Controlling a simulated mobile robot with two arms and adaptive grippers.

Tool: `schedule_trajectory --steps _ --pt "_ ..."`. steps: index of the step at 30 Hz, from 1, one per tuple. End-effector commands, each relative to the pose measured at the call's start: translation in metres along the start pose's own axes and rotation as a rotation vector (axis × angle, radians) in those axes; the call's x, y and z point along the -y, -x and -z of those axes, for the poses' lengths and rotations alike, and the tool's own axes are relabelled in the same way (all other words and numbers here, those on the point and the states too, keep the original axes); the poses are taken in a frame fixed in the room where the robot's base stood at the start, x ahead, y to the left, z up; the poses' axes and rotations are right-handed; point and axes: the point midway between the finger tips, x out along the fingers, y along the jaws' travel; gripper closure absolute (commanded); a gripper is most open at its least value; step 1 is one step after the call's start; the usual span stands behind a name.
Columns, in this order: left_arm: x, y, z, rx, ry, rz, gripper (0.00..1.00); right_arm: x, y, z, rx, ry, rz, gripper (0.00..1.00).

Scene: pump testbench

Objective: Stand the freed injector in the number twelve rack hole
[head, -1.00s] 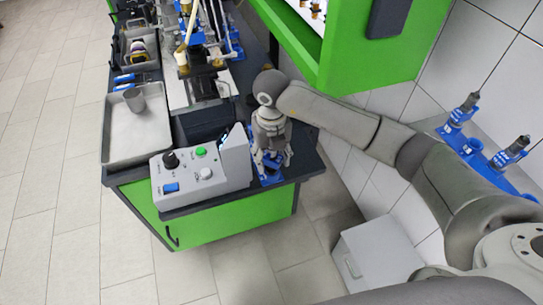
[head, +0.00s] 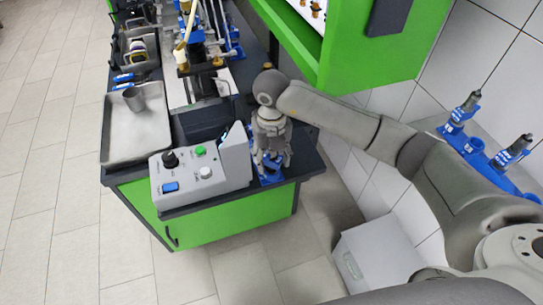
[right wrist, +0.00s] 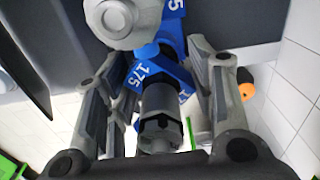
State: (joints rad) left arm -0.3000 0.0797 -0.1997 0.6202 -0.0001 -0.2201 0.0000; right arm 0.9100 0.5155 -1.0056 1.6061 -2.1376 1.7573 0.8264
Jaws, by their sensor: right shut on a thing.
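My right gripper (head: 271,162) is over the front right corner of the bench, beside the grey control box. It is shut on the injector (right wrist: 160,112), whose dark body and nut lie between the fingers in the right wrist view. A blue part (right wrist: 150,72) marked 175 surrounds or adjoins the injector there; I cannot tell if they are joined. A blue holder (head: 268,181) sits on the bench under the gripper. The blue rack (head: 483,160) at the right carries two upright dark injectors (head: 468,106) (head: 514,151). Its hole numbers are not legible. My left gripper is out of view.
The grey control box (head: 202,165) stands close left of my gripper. A metal tray (head: 137,140) with a grey cup (head: 134,98) is farther left. A green cabinet (head: 345,60) overhangs behind my right arm. A grey box (head: 378,250) stands on the floor.

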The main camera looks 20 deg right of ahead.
Motion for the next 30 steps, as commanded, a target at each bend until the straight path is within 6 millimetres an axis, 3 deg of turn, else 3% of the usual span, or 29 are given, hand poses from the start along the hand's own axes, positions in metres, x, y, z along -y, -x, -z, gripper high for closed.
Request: schedule_trajectory --steps 9,10,12,22,30 --pt "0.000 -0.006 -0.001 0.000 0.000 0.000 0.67 0.000 -0.007 0.000 0.001 0.000 0.000 0.88" --pt "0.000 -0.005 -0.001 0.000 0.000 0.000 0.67 0.000 -0.006 -0.001 0.001 0.000 0.000 0.47" --pt "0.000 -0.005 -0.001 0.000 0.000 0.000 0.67 0.000 -0.005 0.000 0.001 0.000 0.000 0.41" --pt "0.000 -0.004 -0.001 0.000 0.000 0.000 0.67 0.000 -0.005 0.000 -0.001 0.000 0.001 0.41" --pt "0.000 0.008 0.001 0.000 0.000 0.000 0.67 0.000 0.013 0.000 0.000 0.000 0.000 0.41"
